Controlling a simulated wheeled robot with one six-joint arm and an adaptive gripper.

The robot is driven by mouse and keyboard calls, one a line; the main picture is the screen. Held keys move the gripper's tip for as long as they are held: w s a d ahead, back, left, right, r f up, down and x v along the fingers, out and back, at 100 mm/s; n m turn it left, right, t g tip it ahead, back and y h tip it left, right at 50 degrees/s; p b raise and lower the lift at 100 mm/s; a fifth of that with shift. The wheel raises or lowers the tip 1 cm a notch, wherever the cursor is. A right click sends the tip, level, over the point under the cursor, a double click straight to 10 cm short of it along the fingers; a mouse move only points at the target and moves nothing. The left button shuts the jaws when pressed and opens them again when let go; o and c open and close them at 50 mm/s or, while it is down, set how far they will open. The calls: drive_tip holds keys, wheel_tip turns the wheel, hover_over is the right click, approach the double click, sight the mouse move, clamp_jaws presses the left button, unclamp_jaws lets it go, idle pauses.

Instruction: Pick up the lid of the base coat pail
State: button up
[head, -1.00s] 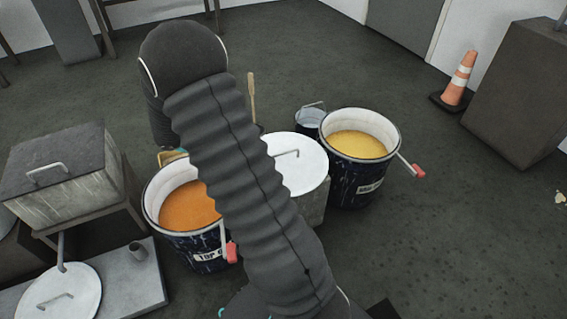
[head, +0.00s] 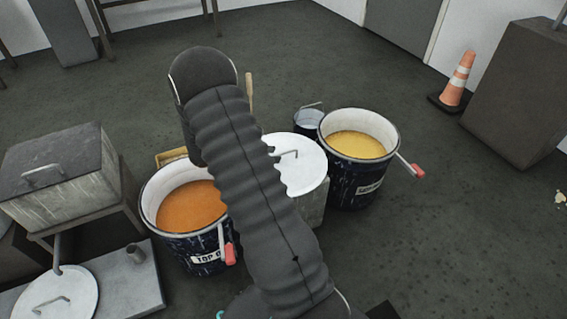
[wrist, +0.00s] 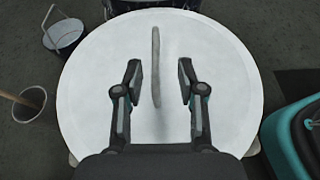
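The white round lid (head: 304,172) lies flat on a grey block between the two pails, partly hidden by my arm in the head view. Its bar handle (head: 287,153) stands up from its top. In the wrist view the lid (wrist: 90,90) fills most of the picture, and its handle (wrist: 156,55) runs between my fingers. My gripper (wrist: 158,80) is open over the lid, one finger on each side of the handle, with gaps on both sides. The pail with yellow paint (head: 358,147) stands right of the lid; its label is hard to read.
A pail labelled TOP with orange paint (head: 190,208) stands left of the lid. A small metal bucket (head: 309,120) and a pot with a brush (wrist: 29,103) stand nearby. A second lid (head: 60,300) lies on a slab at lower left.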

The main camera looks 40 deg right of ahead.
sight(283, 154)
drive_tip(key=shift+w+x, duration=0.15)
drive_tip(key=shift+x, duration=1.15)
drive_tip(key=shift+w+x, duration=0.15)
drive_tip(key=shift+x, duration=1.2)
clamp_jaws()
